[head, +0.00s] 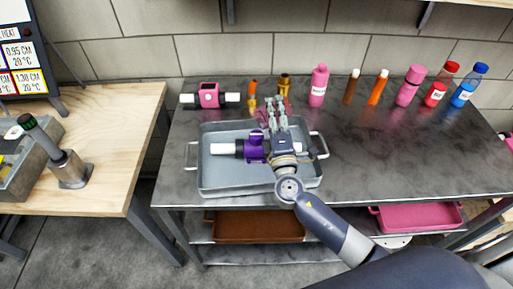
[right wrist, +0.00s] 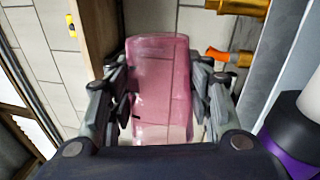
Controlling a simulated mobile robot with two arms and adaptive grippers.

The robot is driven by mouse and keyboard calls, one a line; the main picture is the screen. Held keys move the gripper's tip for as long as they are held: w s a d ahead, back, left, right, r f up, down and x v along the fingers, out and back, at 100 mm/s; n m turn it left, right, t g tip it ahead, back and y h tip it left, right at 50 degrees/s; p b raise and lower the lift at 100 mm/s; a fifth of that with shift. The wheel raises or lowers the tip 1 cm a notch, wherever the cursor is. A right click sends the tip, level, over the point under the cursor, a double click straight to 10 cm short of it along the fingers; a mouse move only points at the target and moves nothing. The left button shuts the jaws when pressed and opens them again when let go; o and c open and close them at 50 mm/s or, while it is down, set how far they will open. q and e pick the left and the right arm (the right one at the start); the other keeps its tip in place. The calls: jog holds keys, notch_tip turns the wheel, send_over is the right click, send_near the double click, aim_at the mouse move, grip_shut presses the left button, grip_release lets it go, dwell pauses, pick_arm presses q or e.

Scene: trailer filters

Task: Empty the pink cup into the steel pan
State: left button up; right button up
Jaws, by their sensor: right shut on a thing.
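The pink cup (right wrist: 160,90) is see-through and sits between the two fingers of my right gripper in the right wrist view. My right gripper (head: 276,112) is shut on it, over the back of the steel pan (head: 218,183) in the head view. There the fingers mostly hide the cup, and I cannot tell its tilt or contents. The steel pan is a grey, shallow tray with a handle at each side. A purple and white filter (head: 255,147) lies in it, partly behind my right gripper. My left gripper is not in view.
A pink and white filter (head: 209,96) and brass fittings (head: 284,82) stand behind the pan. A pink bottle (head: 318,86) and several other bottles line the back right. The dark table's right front is clear. A brown tray (head: 258,228) and a pink tray (head: 420,217) sit below.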

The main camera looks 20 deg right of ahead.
aim_at(260, 114)
jog(key=shift+s+a+r+n+t+y+b, duration=0.1)
jog(key=shift+a+r+n+t+y+b, duration=0.2)
jog(key=shift+n+b, duration=0.5)
jog(key=shift+a+r+n+t+y+b, duration=0.1)
jog(key=shift+a+r+n+t+b, duration=0.25)
jog(key=shift+n, duration=0.65)
dwell(0.6)
jog(key=shift+s+a+r+n+t+y+b, duration=0.15)
jog(key=shift+a+n+t+y+b, duration=0.2)
jog(key=shift+n+y+b, duration=0.55)
jog(key=shift+a+r+n+t+y+b, duration=0.2)
jog(key=shift+a+n+b, duration=0.25)
jog(key=shift+n, duration=0.95)
dwell(0.5)
jog(key=shift+d, duration=0.1)
dwell(0.7)
